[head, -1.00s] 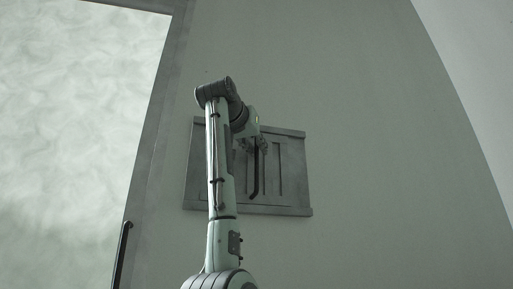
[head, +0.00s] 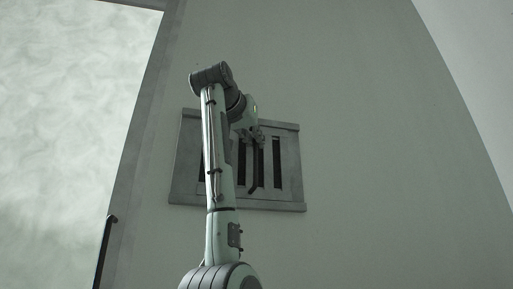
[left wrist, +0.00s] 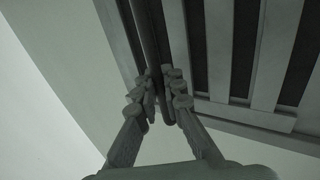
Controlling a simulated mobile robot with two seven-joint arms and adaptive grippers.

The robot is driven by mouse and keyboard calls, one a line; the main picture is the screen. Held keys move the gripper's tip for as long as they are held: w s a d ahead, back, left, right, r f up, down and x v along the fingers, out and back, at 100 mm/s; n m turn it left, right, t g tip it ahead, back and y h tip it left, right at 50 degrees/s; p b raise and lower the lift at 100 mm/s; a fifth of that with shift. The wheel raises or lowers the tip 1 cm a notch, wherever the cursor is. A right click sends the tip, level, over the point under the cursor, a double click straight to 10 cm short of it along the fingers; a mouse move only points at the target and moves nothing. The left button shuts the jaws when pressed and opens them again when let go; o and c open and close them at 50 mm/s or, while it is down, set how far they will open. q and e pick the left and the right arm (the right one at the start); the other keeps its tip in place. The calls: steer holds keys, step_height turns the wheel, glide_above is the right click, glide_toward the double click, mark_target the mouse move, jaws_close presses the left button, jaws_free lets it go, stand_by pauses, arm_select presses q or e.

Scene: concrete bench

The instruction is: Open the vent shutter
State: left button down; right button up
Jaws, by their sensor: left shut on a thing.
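The vent shutter (head: 267,160) is a grey slatted panel in a frame on the wall, and dark gaps show between its slats in the head view. The slats and dark gaps also show in the left wrist view (left wrist: 265,50). A dark bar handle (head: 254,178) hangs down over the front of the shutter. My left gripper (head: 258,140) is shut on the handle, with its fingers on both sides of the bar (left wrist: 149,40) in the left wrist view. My left arm hides the left part of the shutter in the head view. My right gripper is not in view.
A large pale panel (head: 65,120) in a grey frame stands left of the shutter, with a dark bar (head: 105,250) at its lower right edge. The wall (head: 390,150) right of the shutter is bare.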

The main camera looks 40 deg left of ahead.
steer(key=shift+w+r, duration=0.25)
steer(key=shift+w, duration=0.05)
arm_select(q)
steer(key=shift+s+a, duration=0.1)
steer(key=c, duration=1.6)
jaws_free()
steer(key=v, duration=1.2)
steer(key=shift+s+r, duration=0.1)
